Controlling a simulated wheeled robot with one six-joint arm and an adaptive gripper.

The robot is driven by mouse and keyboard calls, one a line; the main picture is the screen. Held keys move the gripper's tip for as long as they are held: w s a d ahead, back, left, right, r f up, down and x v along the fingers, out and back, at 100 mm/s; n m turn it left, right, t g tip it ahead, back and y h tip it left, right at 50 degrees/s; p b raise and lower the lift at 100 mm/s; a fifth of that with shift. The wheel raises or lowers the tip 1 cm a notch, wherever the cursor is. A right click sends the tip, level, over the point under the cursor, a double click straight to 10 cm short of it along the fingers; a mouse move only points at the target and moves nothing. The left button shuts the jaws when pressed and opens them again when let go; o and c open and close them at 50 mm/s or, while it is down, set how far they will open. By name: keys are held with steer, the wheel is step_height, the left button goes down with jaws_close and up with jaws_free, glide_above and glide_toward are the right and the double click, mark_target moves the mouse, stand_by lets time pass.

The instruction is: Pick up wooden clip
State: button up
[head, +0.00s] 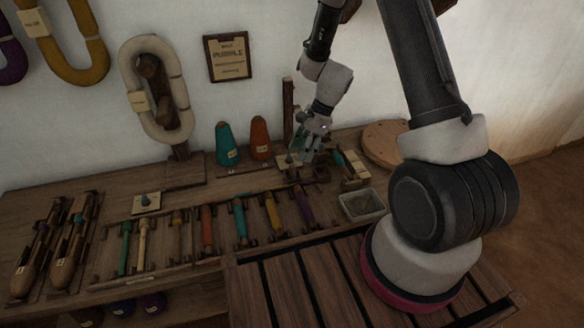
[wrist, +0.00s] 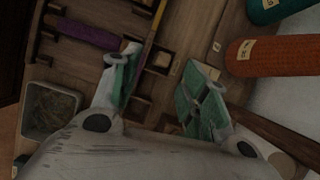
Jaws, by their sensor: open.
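My gripper (head: 303,150) is open above the back right of the wooden bench. In the wrist view, its two green-padded fingers stand apart with nothing held between them; the gripper also shows there (wrist: 163,80). Small dark wooden pieces (wrist: 160,58) lie on the bench below and between the fingers. One of them may be the wooden clip, but I cannot tell which. In the head view, dark wooden pieces (head: 322,173) also show just below the gripper, and the fingers partly hide that area.
Teal (head: 226,145) and orange (head: 260,138) cones stand left of my gripper, near the wall. A wooden post (head: 288,103) rises close behind it. A grey tray (head: 362,205) and a round wooden board (head: 385,142) lie to the right. Coloured bobbins (head: 240,220) fill the front rack.

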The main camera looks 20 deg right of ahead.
mark_target(293, 166)
steer(key=shift+m, duration=0.5)
steer(key=x, duration=0.8)
steer(key=shift+w, duration=0.3)
steer(key=c, duration=0.9)
